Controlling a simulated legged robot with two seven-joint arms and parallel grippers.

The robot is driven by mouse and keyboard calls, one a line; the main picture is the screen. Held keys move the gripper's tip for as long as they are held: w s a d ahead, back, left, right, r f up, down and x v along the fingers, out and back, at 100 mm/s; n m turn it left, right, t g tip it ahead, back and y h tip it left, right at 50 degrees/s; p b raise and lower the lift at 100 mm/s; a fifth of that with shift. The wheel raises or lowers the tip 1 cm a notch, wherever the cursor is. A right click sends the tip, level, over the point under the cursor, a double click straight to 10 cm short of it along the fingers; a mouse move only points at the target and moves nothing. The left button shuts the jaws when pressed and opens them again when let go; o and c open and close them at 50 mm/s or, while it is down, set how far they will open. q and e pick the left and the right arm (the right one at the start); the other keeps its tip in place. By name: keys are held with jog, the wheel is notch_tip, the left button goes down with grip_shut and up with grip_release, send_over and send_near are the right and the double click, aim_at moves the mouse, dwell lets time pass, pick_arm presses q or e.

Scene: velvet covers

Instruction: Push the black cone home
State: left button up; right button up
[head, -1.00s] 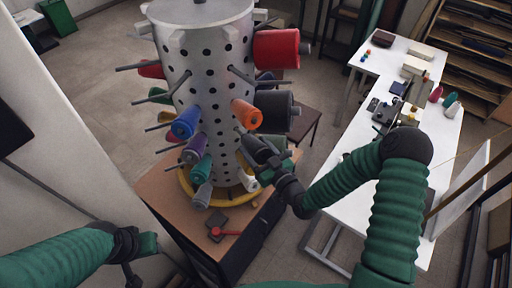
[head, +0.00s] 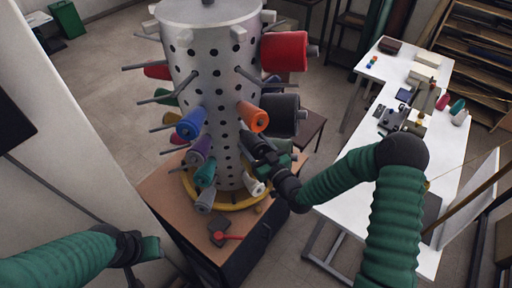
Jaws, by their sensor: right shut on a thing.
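A tall perforated metal drum (head: 220,75) carries thread cones on pegs. My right gripper (head: 266,153) is at its lower right side, shut on a dark thing that looks like the black cone (head: 255,143). The cone lies close to the drum's wall, and its dark tone blends with the gripper, so how far it sits on a peg cannot be told. A larger charcoal cone (head: 283,115) sits just above, and an orange cone (head: 252,117) is above left. My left gripper (head: 147,249) is at the lower left, apart from the drum; its jaws are unclear.
A red cone (head: 285,51) sticks out at upper right. The drum stands on a brown-topped cabinet (head: 180,208). A white table (head: 345,198) is at right.

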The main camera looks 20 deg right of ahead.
jog(key=shift+w+a+f, duration=0.1)
jog(key=shift+w+a, duration=0.05)
jog(key=shift+w, duration=0.35)
jog(key=o, duration=1.5)
